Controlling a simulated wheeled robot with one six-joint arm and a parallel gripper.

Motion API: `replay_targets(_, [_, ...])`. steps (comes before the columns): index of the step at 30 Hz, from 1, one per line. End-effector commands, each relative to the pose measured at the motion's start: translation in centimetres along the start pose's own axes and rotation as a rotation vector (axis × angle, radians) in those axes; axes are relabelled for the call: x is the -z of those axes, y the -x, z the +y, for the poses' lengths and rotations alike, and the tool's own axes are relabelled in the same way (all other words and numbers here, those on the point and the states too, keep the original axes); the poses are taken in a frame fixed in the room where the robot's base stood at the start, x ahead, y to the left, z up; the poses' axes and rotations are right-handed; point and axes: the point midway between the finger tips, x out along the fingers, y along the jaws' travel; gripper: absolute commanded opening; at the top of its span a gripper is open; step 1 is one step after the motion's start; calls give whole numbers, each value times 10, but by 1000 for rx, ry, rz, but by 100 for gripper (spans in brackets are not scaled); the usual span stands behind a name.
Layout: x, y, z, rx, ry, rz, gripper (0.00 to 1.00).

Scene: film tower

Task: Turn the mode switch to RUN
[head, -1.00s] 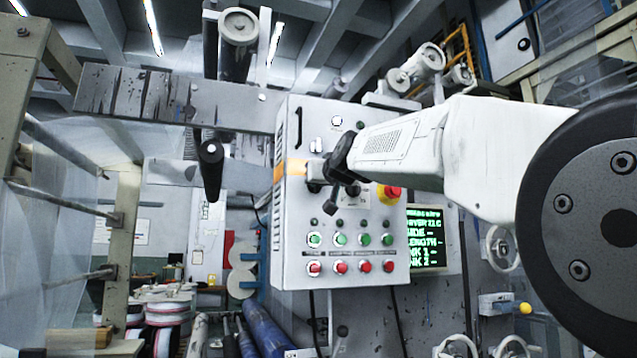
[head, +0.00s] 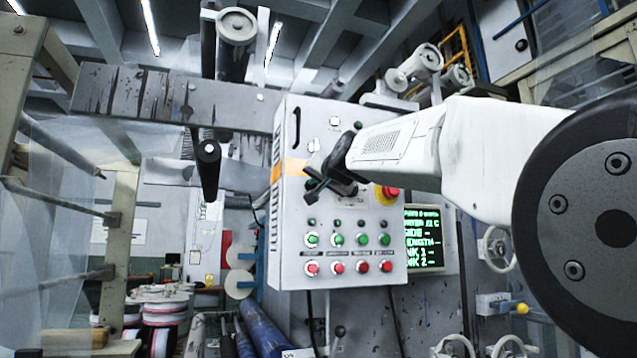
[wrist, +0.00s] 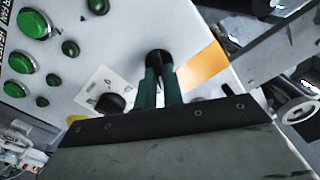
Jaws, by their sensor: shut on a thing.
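My gripper (head: 320,186) is at the upper part of the grey control panel (head: 288,225), beside its orange stripe. In the wrist view its two dark green fingers (wrist: 159,75) are shut on a round black knob (wrist: 157,55), which I take to be the mode switch. The fingers hide much of the knob, so its pointer and the RUN mark cannot be read. A second black knob (wrist: 111,101) sits beside the fingers, near a pale plate (wrist: 92,88) with small marks.
A red and yellow stop button (head: 388,195) lies just right of my gripper. Green buttons (head: 338,240) and red buttons (head: 337,268) fill the panel below. A screen with green text (head: 423,238) stands to the right. A dark roller (head: 208,170) juts out at left.

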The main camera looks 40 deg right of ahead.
Motion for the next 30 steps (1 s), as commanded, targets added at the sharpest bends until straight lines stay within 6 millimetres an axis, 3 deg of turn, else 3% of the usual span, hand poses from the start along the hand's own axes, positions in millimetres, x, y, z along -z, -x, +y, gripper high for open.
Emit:
replay_targets(12, [-1,0,1,-1,-235,-1,0])
replay_targets(30, [-1,0,2,-1,-287,-2,0])
